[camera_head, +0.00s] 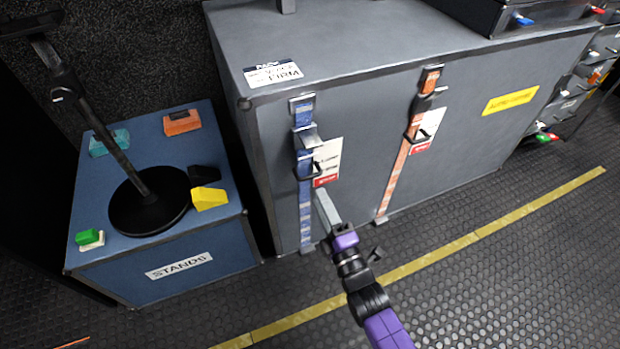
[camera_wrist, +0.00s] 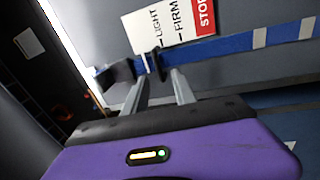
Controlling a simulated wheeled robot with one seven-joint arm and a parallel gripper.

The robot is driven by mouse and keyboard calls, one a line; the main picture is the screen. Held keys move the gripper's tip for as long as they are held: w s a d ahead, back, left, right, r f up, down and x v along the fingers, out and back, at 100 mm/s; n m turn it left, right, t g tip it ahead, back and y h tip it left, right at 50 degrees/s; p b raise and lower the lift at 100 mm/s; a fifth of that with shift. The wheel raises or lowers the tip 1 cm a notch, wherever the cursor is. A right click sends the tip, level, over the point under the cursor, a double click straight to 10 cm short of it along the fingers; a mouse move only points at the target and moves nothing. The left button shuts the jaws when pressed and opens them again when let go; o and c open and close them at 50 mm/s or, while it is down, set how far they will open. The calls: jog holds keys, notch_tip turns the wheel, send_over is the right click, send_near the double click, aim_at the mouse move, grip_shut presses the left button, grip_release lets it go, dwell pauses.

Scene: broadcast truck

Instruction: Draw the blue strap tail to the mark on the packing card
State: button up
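The blue strap (camera_head: 306,210) runs down the front of the grey case, through a metal buckle (camera_head: 307,137). A black pull loop (camera_head: 308,174) stands out from it; the wrist view also shows this loop (camera_wrist: 158,64). The white packing card (camera_head: 327,157) is beside the strap. In the wrist view, the card (camera_wrist: 150,24) reads LIGHT, FIRM and a red STOP, with ticks at the first two; the loop is close to the LIGHT tick. My gripper (camera_wrist: 160,76) points at the strap, fingers apart, the loop showing between or just beyond the fingertips. Contact cannot be told.
An orange strap (camera_head: 392,182) with its own card (camera_head: 425,131) is to the right on the grey case (camera_head: 350,95). A blue STANDS box (camera_head: 110,272) with a black stand and small blocks is at left. The floor in front is clear, with a yellow line (camera_head: 440,252).

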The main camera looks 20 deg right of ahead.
aim_at(310, 177)
jog(key=shift+n, duration=0.3)
jog(key=w, duration=0.2)
jog(key=w+r+b, duration=0.1)
jog(key=w, duration=0.2)
jog(key=w+b, duration=0.1)
jog(key=w, duration=0.1)
jog(key=shift+w+r, duration=0.25)
jog(key=shift+w, duration=0.1)
grip_shut()
dwell(0.9)
